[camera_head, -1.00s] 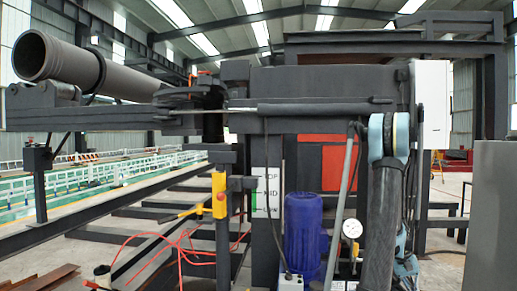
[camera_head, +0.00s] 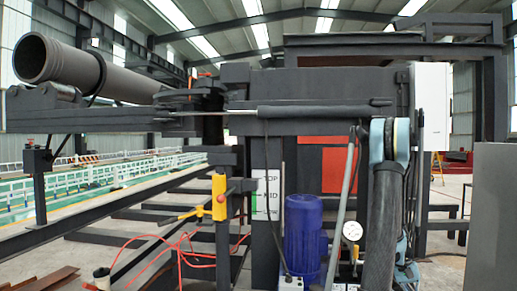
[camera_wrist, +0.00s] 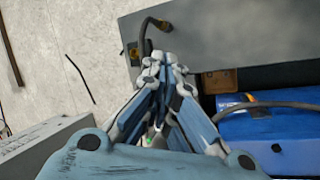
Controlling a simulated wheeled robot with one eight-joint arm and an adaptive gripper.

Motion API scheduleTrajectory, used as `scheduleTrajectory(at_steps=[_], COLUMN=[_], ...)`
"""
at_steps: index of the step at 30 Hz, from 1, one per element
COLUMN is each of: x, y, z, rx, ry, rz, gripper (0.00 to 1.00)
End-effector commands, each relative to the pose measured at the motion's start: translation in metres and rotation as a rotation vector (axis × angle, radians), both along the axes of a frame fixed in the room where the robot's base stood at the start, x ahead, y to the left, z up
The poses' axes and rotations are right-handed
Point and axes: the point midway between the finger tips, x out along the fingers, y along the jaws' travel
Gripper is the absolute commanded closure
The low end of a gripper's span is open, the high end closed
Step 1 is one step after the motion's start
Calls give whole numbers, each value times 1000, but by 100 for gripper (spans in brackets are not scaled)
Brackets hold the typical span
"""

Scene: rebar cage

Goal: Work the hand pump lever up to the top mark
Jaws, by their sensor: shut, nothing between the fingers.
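A white scale plate (camera_head: 266,195) on the machine's dark post reads TOP, MID and a partly hidden lowest mark. A green strip shows at its left edge. Just left of it, a yellow upright part (camera_head: 219,186) with a red knob (camera_head: 221,199) stands on a dark post; a short dark bar reaches from it toward the plate. I cannot tell for certain which part is the pump lever. My gripper (camera_wrist: 166,68) is shut and empty in the wrist view, with its fingertips close to a grey box and a black cable. It cannot be made out in the head view.
A blue motor (camera_head: 303,235) stands right of the plate, with a pressure gauge (camera_head: 352,230) beyond it. Red hoses (camera_head: 178,250) lie at lower left. A large pipe (camera_head: 60,62) sits upper left. In the wrist view, the grey box (camera_wrist: 230,45) and motor (camera_wrist: 270,122) are close.

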Motion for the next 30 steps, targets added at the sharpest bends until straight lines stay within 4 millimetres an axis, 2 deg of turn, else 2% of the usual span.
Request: scheduleTrajectory(at_steps=[30], x=[-5], y=[0], z=[-23], rx=[0], ry=[0], rz=[0], gripper=[100])
